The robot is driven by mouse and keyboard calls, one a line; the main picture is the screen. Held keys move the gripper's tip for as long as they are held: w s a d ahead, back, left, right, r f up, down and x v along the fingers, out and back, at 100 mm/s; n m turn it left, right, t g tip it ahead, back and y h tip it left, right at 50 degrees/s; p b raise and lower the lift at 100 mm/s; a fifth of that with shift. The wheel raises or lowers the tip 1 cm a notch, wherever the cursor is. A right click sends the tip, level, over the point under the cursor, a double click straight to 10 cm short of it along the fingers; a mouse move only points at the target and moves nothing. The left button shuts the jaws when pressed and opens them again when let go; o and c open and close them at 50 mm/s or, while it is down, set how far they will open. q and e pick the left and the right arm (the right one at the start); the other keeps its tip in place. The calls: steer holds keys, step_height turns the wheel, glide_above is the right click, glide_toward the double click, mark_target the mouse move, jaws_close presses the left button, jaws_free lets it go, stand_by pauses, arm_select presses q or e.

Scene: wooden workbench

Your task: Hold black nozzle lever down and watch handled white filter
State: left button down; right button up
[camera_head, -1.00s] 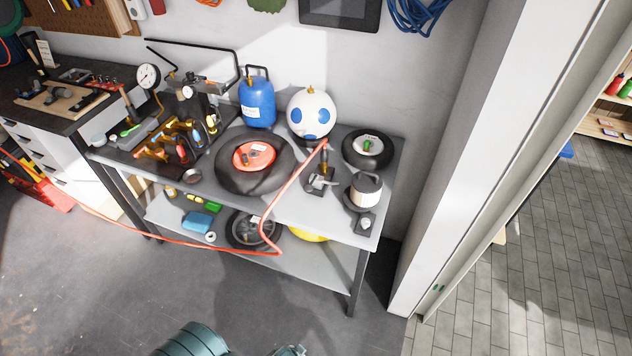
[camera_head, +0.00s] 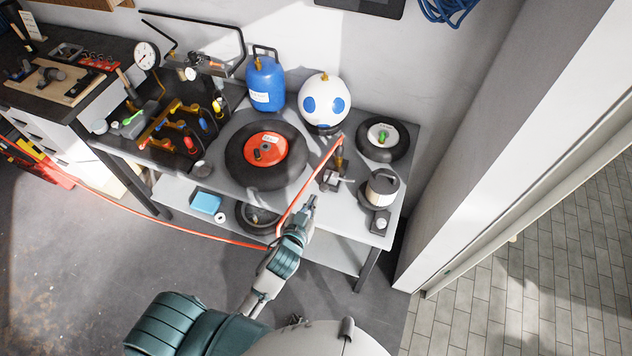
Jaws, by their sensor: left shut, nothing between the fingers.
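The black nozzle (camera_head: 338,159) stands upright at the end of the orange-red hose (camera_head: 308,180), in a small grey stand on the bench's right half. Its lever is too small to make out clearly. The handled white filter (camera_head: 382,190), a white cylinder with a dark top and handle, stands to the right of the nozzle near the bench's front right. My left gripper (camera_head: 312,202) is shut and empty at the front edge of the bench, below and left of the nozzle and apart from it. My right gripper is out of view.
A tyre with a red hub (camera_head: 264,150) lies left of the nozzle. The hose hangs over the front edge, close to my left arm.

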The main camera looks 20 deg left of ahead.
arm_select(q)
steer(key=shift+s+a+f, duration=0.1)
steer(key=shift+a, duration=0.2)
glide_toward(327, 181)
steer(key=w+r, duration=0.4)
steer(key=w, duration=0.1)
step_height(327, 181, down, 4)
steer(key=shift+d+f, duration=0.1)
steer(key=shift+d, duration=0.05)
